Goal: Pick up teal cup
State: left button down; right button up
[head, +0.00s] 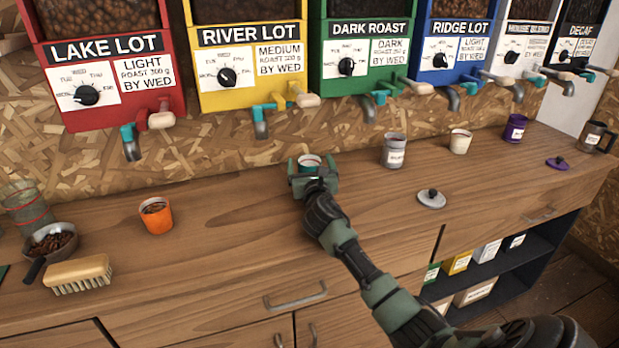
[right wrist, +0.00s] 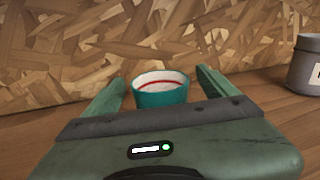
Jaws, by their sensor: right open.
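The teal cup (head: 310,161) stands upright on the wooden counter, below the gap between the yellow and green dispensers. It has a pale inside with a red line, seen in the right wrist view (right wrist: 161,97). My right gripper (head: 312,168) is open at the cup, with one finger on each side of it. In the right wrist view the fingers (right wrist: 161,85) show a gap to the cup on both sides. The cup's lower part is hidden behind the gripper body. My left gripper is not in view.
An orange cup (head: 156,216) stands to the left, near a brush (head: 79,273) and a scoop of beans (head: 50,240). To the right are a grey canister (head: 394,152), a grey lid (head: 431,199), a cream cup (head: 460,141) and a purple canister (head: 515,127). Dispenser spouts hang above.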

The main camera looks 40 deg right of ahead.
jog(key=shift+w+d, duration=0.15)
jog(key=shift+w, duration=0.1)
jog(key=c, duration=1.5)
